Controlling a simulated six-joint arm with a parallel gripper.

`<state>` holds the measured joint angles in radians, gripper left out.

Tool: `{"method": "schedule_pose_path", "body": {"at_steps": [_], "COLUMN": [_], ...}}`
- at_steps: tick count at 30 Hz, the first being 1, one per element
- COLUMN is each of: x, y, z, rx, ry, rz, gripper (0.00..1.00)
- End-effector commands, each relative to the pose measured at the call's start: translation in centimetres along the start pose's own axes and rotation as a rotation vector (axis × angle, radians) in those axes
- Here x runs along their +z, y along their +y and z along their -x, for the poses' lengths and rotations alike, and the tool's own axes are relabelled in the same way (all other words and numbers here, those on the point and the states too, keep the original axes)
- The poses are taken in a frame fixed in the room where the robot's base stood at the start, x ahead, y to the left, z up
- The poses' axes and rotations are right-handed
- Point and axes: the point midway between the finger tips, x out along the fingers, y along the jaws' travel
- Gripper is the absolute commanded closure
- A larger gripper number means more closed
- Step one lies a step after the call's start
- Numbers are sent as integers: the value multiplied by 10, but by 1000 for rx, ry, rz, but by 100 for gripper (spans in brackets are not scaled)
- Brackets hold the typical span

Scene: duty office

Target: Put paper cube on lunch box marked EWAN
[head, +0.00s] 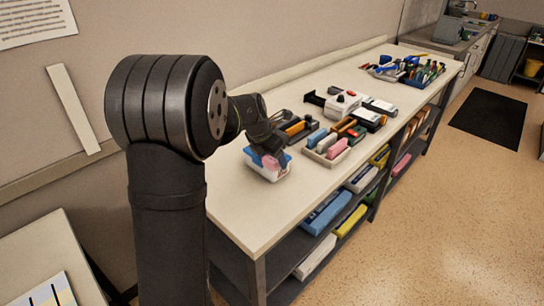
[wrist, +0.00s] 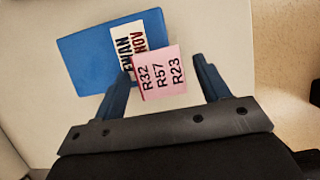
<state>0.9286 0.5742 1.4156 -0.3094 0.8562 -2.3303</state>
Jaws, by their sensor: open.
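The lunch box has a blue lid (wrist: 88,55) with a label (wrist: 127,40) reading EWAN and NOV; its body (head: 268,175) looks white in the head view, near the table's near end. The pink paper cube (wrist: 160,72), with R32, R57 and R23 on it, is between my open fingers (wrist: 162,72) and overlaps the lid's lower right part, covering a bit of the label. The left finger is close to the cube; a gap shows at the right finger. In the head view the cube (head: 271,162) appears at lid height under my gripper (head: 267,153). Whether it rests on the lid is unclear.
A tray (head: 326,161) of coloured blocks stands just right of the lunch box. Other items, including a white device (head: 342,105), sit farther along the table (head: 232,197). The table's near end is clear. Shelves below hold coloured boxes.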

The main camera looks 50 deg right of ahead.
Motion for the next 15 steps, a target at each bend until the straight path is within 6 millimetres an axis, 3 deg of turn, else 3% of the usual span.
{"method": "schedule_pose_path", "body": {"at_steps": [5, 15], "x": [1, 1], "y": [0, 0], "z": [26, 96], "rx": [3, 3], "ry": [-3, -3], "rz": [-1, -1], "gripper": [31, 31]}}
